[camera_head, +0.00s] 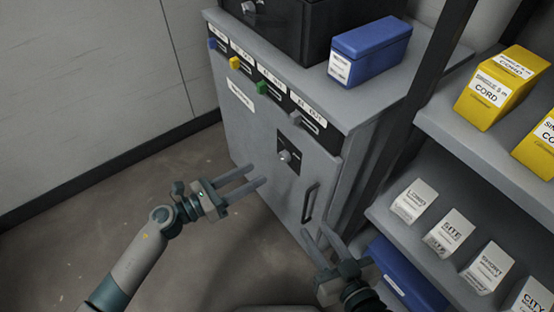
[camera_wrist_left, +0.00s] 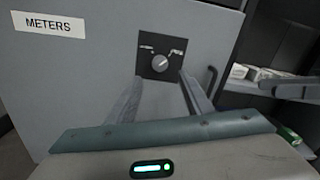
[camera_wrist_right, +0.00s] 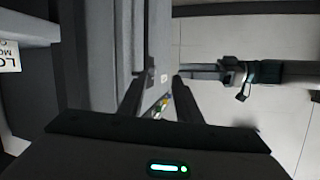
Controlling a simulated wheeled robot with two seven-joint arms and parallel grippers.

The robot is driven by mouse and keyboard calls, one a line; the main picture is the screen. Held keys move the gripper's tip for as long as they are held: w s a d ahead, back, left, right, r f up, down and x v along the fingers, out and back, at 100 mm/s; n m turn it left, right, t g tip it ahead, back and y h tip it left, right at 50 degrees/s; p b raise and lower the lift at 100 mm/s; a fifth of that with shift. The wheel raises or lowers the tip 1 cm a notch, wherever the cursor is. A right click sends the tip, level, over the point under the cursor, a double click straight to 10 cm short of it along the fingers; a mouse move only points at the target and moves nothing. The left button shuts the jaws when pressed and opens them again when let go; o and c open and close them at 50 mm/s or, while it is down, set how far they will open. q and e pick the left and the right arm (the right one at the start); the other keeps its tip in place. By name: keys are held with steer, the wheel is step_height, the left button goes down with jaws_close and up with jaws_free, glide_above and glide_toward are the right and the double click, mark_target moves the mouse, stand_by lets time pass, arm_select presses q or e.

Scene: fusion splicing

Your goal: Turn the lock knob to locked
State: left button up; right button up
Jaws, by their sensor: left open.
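The lock knob (camera_head: 284,155) is a small grey round knob on a black square plate on the grey cabinet's door (camera_head: 250,125). In the left wrist view the knob (camera_wrist_left: 160,63) sits between two small labels, too small to read; its pointer seems to slant up to the right. My left gripper (camera_head: 256,175) is open and empty, in front of the door and left of the knob. In its wrist view the fingers point at the knob, apart from it. My right gripper (camera_head: 316,231) is open and empty, low near the dark door handle (camera_head: 310,201).
A blue box (camera_head: 369,47) and a black case (camera_head: 290,30) stand on the cabinet. Above the door are labelled slots with coloured tabs. A shelf rack (camera_head: 430,118) with yellow and white boxes stands close on the right. The floor at left is clear.

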mark_target(282, 159)
arm_select(q)
steer(key=x, duration=0.9)
steer(key=shift+w, duration=0.1)
steer(key=shift+c, duration=0.3)
steer(key=c, duration=1)
